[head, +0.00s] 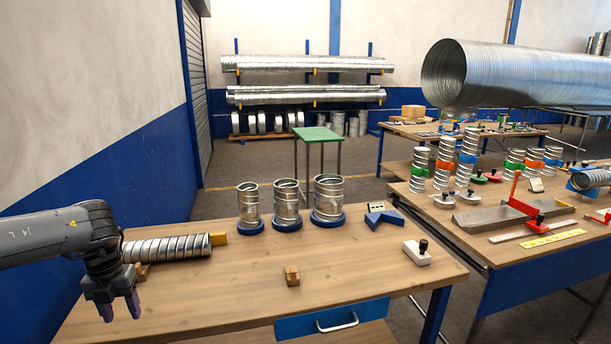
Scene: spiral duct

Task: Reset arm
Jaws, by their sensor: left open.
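My left gripper (120,308) is at the left end of the near wooden table (210,303), with its fingers pointing down. It is open, and I see nothing between its fingers. A ribbed metal spiral duct (170,248) lies on the table just behind and to the right of the gripper, apart from its fingertips. My left arm comes in from the left edge. My right gripper and arm do not show.
Three metal duct pieces on blue bases (286,206) stand along the table's back. A small wooden block (292,276), a blue V-shaped block (383,216) and a white block with a black knob (417,252) sit right of centre. Another cluttered workbench (480,245) stands at right.

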